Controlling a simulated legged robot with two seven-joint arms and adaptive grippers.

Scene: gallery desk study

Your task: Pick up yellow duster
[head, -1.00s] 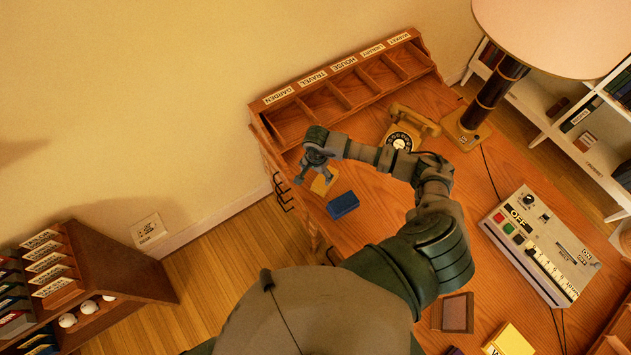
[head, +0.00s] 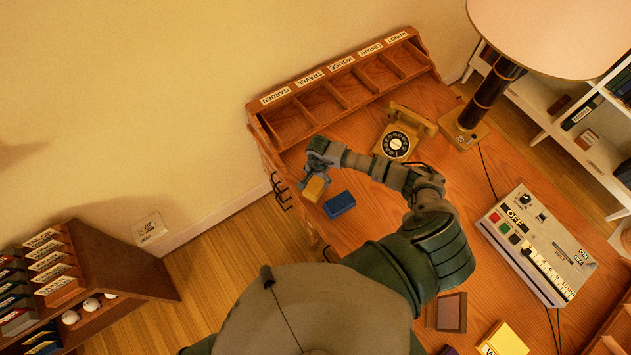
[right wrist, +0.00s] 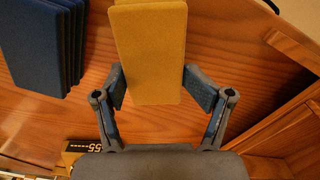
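The yellow duster (head: 314,188) is a small block at the left end of the desk, below the GARDEN compartment in the head view. My right gripper (head: 315,178) is at it. In the right wrist view the yellow duster (right wrist: 152,50) stands between the two fingers (right wrist: 158,88), which press against its left and right sides. My left gripper is not in view.
A compartment rack (head: 345,85) runs along the desk's back edge. A rotary telephone (head: 400,138), a lamp (head: 487,100) and a control box (head: 540,245) stand farther right. The desk (head: 350,235) is bare around the blue duster.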

